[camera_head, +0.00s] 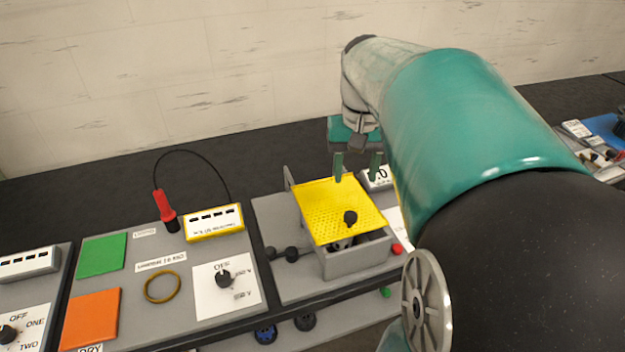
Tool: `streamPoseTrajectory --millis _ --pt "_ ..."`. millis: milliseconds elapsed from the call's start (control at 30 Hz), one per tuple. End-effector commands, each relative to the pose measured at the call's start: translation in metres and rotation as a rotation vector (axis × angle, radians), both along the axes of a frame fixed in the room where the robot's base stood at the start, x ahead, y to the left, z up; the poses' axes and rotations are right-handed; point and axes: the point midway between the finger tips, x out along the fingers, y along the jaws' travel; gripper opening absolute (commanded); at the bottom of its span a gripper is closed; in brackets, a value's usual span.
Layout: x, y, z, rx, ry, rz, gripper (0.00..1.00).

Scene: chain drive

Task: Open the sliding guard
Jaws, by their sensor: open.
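The sliding guard (330,202) is a yellow perforated plate with a black knob (350,217) on top. It lies over a grey box-shaped housing (358,262), and dark parts show under its front edge. My gripper (357,172) is above the far right part of the guard, pointing down, with its two green fingers apart and nothing between them. The fingertips are near the guard's back edge, away from the knob. I cannot tell whether a fingertip touches the guard.
A white display box (378,178) stands behind the guard at right. A red button (397,249) is right of the housing. Left are a yellow meter (213,222), a red probe (165,207) with a black cable, a rotary dial (223,278) and a brass ring (162,287). My arm hides the right side.

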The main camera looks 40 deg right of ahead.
Motion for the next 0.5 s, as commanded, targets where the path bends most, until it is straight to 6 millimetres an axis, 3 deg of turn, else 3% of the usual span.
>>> streamPoseTrajectory --millis 500 --pt "0.002 -0.001 -0.097 0.001 0.002 0.000 0.49"
